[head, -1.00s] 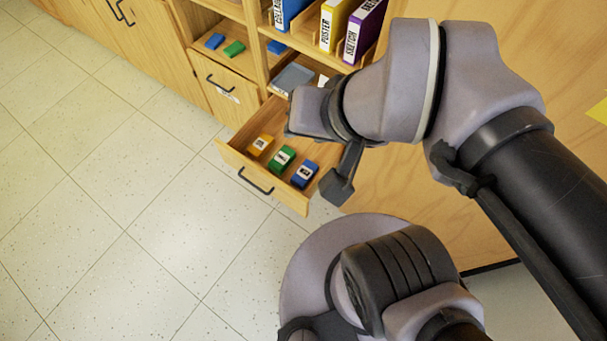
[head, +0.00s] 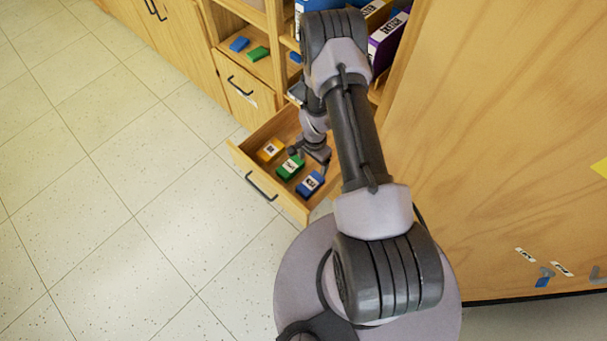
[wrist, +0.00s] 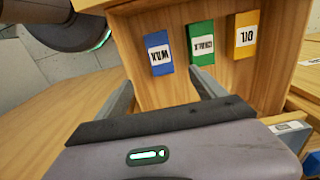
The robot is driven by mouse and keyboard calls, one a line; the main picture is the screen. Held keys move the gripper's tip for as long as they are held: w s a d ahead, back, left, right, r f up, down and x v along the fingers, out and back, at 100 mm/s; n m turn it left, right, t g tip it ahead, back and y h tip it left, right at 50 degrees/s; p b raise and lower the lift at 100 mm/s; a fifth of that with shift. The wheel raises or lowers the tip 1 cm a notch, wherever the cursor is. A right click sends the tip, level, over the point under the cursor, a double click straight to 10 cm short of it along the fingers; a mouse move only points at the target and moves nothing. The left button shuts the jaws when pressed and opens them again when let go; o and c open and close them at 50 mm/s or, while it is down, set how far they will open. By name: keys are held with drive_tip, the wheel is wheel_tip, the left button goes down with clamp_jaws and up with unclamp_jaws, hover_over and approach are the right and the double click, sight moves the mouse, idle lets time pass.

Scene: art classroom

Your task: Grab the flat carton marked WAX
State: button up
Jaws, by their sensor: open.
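The WAX carton is a flat blue box (wrist: 159,53) with a white label, upside down in the wrist view. In the head view the blue box (head: 311,184) lies in the open drawer (head: 268,195), nearest its right end. My gripper (wrist: 165,86) is open and empty in the wrist view, with one finger to each side below the blue carton. It has not closed around the carton, and I cannot tell the remaining distance. In the head view my gripper (head: 312,158) is over the drawer, with its fingertips partly hidden.
A green carton (wrist: 201,43) marked CHALK and a yellow carton (wrist: 246,36) marked OIL lie beside the blue one. The drawer's walls enclose them. Shelves with binders (head: 388,40) stand behind, and a large wooden panel (head: 500,140) is at the right. The floor at left is clear.

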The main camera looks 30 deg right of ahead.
sight(311, 183)
wheel_tip(311, 183, down, 12)
drive_tip(key=b, duration=0.4)
drive_tip(key=shift+s, duration=0.1)
drive_tip(key=f+b, duration=0.2)
drive_tip(key=f, duration=0.1)
drive_tip(key=f+b, duration=0.1)
drive_tip(key=f, duration=0.1)
drive_tip(key=shift+a+f, duration=0.15)
drive_tip(key=shift+a, duration=0.1)
drive_tip(key=shift+r, duration=0.2)
drive_tip(key=c, duration=1.6)
